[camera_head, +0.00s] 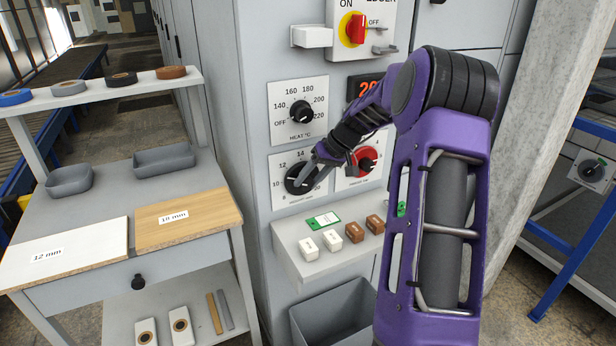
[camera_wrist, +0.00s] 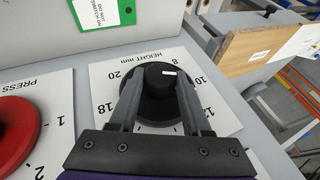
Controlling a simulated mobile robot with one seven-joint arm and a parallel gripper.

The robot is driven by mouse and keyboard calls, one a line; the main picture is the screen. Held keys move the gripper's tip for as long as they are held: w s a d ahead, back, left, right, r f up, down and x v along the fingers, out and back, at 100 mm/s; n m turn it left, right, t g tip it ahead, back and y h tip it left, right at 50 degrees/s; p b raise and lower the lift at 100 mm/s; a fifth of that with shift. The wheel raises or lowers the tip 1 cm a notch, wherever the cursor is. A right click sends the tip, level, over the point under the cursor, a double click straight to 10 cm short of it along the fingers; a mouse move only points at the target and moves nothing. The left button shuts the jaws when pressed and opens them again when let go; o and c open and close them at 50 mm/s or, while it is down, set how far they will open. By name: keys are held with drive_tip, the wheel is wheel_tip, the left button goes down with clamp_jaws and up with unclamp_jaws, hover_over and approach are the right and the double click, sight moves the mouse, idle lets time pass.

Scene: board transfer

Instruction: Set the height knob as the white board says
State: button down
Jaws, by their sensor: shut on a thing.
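The white board (camera_head: 75,262) lies on the bench at the left and is labelled "12 mm". The black height knob (camera_head: 296,181) sits on a white dial plate (camera_head: 277,163) on the machine front. My gripper (camera_head: 318,168) reaches it from the right. In the wrist view, my gripper's two fingers (camera_wrist: 157,84) stand on either side of the knob's raised grip (camera_wrist: 158,92), shut on it. A small white mark shows on the grip, near the 8 side of the dial. The exact setting cannot be told; the fingers hide some numbers.
A wood-coloured board (camera_head: 205,222) labelled "18 mm" lies beside the white one. The heat knob (camera_head: 301,112) is above, and the red press knob (camera_head: 366,163) is close at the right. A small shelf (camera_head: 290,262) with a green tag and several blocks juts out below.

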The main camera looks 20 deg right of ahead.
drive_tip(key=shift+d+f+m+y+p, duration=0.1)
drive_tip(key=shift+d+m+y+p, duration=0.1)
drive_tip(key=shift+y, duration=0.75)
drive_tip(key=shift+d+f+m+y+p, duration=0.1)
drive_tip(key=shift+m+y, duration=0.1)
drive_tip(key=shift+y, duration=0.75)
drive_tip(key=shift+c, duration=1.8)
unclamp_jaws()
drive_tip(key=p+v, duration=0.1)
drive_tip(key=v, duration=1.6)
drive_tip(key=shift+s+d+p, duration=0.2)
drive_tip(key=shift+s+p, duration=0.1)
drive_tip(key=shift+p, duration=0.1)
